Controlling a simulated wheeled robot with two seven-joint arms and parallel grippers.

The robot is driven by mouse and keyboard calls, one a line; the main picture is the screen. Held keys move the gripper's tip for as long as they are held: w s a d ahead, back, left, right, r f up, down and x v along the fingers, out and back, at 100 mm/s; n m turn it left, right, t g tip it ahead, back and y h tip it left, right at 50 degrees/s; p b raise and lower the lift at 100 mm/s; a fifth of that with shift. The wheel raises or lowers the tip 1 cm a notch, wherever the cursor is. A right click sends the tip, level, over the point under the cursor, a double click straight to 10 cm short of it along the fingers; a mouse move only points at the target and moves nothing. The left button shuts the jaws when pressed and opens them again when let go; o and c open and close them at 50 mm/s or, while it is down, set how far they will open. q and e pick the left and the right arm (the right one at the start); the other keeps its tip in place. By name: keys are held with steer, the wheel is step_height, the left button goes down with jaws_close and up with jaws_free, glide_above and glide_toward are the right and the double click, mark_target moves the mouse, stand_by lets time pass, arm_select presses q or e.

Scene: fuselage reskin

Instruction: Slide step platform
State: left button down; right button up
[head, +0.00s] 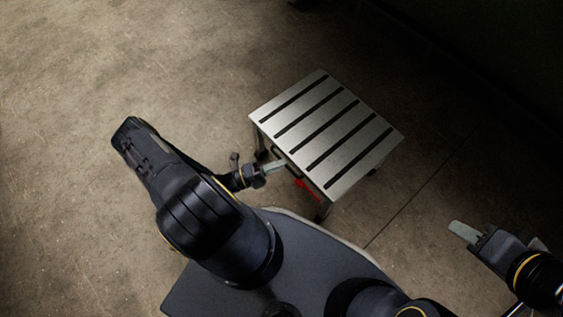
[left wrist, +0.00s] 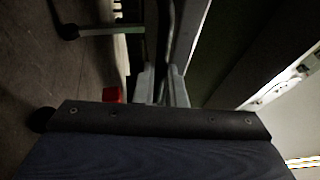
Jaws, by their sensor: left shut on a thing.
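The step platform (head: 326,131) stands on the concrete floor at the centre right of the head view. It has a pale metal top with several dark slots, legs below and a red part (head: 309,190) on its near side. My left gripper (head: 280,165) is at the platform's near left side, shut on a part of the platform just under the top edge. In the left wrist view its fingers (left wrist: 162,88) close around a bar-like part of the frame, with a red piece beside them. My right gripper (head: 465,232) is apart from the platform at the lower right; its finger gap does not show.
Bare concrete floor (head: 110,70) is open to the left of and behind the platform. A dark area lies at the upper right. A thin seam line (head: 420,188) crosses the floor to the right of the platform.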

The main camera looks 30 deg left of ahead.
arm_select(q)
steer(key=shift+s+a, duration=0.1)
steer(key=shift+s, duration=0.2)
arm_select(e)
steer(key=shift+s+a+f, duration=0.1)
steer(key=shift+s, duration=0.2)
arm_select(q)
steer(key=c, duration=1.5)
jaws_free()
steer(key=v, duration=0.8)
steer(key=shift+p, duration=0.45)
arm_select(e)
steer(key=shift+r, duration=0.5)
arm_select(q)
steer(key=shift+w, duration=0.1)
